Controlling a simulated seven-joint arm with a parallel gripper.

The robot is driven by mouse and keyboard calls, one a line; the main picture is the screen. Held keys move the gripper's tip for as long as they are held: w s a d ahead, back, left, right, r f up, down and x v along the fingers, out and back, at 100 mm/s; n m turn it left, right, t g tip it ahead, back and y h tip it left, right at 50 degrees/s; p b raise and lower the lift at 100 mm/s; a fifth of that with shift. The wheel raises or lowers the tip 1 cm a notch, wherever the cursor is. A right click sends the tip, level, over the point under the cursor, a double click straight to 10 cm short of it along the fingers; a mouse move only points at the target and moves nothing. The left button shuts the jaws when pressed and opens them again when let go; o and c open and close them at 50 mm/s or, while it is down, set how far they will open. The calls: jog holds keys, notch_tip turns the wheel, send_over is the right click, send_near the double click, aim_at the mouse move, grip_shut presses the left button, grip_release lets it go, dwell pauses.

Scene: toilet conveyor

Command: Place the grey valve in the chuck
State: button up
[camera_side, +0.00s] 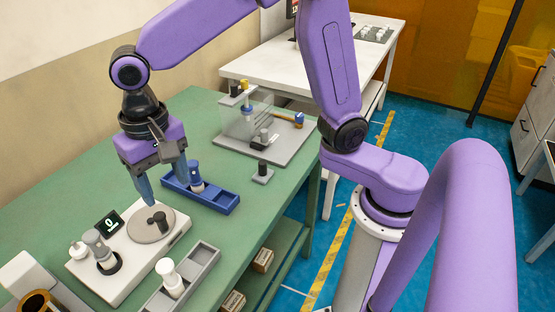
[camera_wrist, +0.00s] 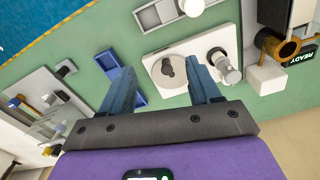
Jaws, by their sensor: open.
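A grey cylindrical part (camera_side: 98,246), which may be the grey valve, stands in a black ring (camera_side: 110,266) on a white device (camera_side: 130,283). It shows tilted in the wrist view (camera_wrist: 218,58). A small dark grey piece (camera_side: 160,219) sits on the device's round grey plate (camera_side: 143,229) and shows in the wrist view (camera_wrist: 167,67). I cannot tell for sure which fitting is the chuck. My gripper (camera_side: 167,193) is open and empty, above and beyond the plate. In the wrist view its blue fingers flank the plate, with the dark piece between them in the picture.
A grey tray (camera_side: 206,258) holds a white part (camera_side: 171,281) in front. A small block (camera_side: 262,177) and a clear-panelled fixture (camera_side: 290,150) stand farther back. Green table lies bare between.

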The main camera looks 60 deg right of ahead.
jog(key=s+d+f+n, duration=0.2)
jog(key=s+d+n, duration=1.3)
jog(key=s+d, duration=0.4)
jog(key=shift+f, duration=0.4)
